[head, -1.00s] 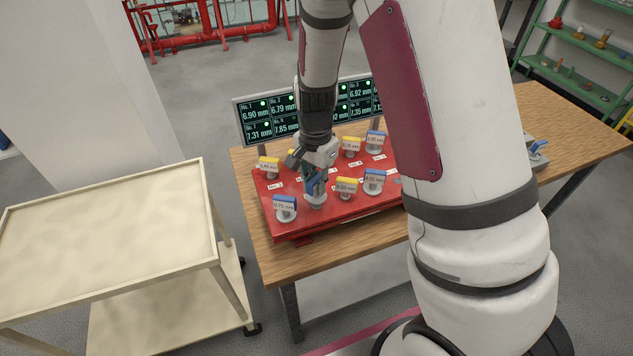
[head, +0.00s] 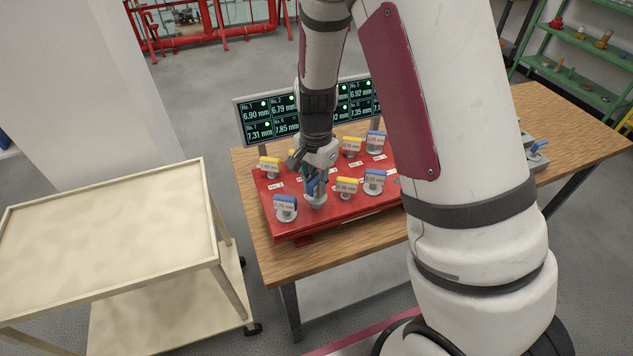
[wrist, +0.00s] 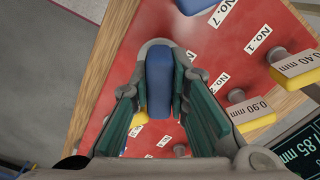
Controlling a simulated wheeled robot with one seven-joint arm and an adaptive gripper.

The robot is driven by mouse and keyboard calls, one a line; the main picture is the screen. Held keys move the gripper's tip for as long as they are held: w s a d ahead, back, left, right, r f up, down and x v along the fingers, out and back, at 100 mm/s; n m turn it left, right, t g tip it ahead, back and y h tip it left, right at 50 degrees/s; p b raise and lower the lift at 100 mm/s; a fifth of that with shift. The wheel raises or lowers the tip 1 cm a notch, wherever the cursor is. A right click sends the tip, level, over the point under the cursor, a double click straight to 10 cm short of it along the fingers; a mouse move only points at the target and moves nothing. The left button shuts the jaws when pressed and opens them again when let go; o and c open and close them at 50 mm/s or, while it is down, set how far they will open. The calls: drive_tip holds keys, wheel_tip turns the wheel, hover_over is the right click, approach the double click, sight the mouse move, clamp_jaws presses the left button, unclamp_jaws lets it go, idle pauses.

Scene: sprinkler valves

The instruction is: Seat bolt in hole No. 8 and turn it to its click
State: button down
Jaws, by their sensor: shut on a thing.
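My gripper (head: 315,184) is over the front row of the red plate (head: 330,225), pointing down. In the wrist view its green-padded fingers (wrist: 158,105) are closed on the sides of a bolt's blue head (wrist: 159,82). The bolt's round grey collar (head: 318,202) shows below the fingers, at or close to the plate; I cannot tell whether it is fully down. The hole under it is hidden, and I cannot read a No. 8 label. The No. 7 label (wrist: 222,12) lies beside it in the wrist view.
A blue-headed bolt (head: 285,208) stands close on the left, a yellow-headed one (head: 345,188) on the right. Several other tagged bolts stand on the plate. A display (head: 262,120) with green lights stands behind. An empty cream cart (head: 110,235) is at left.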

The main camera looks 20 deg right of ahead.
drive_tip(key=shift+f+b, duration=0.35)
drive_tip(key=shift+f, duration=1.3)
drive_tip(key=m+p, duration=0.1)
drive_tip(key=m, duration=0.3)
drive_tip(key=shift+s+r+m, duration=0.1)
drive_tip(key=shift+m, duration=1.4)
drive_tip(key=m, duration=0.4)
drive_tip(key=shift+p, duration=0.4)
drive_tip(key=c, duration=1.9)
unclamp_jaws()
drive_tip(key=shift+m, duration=0.5)
drive_tip(key=o, duration=0.4)
drive_tip(key=shift+o, duration=0.2)
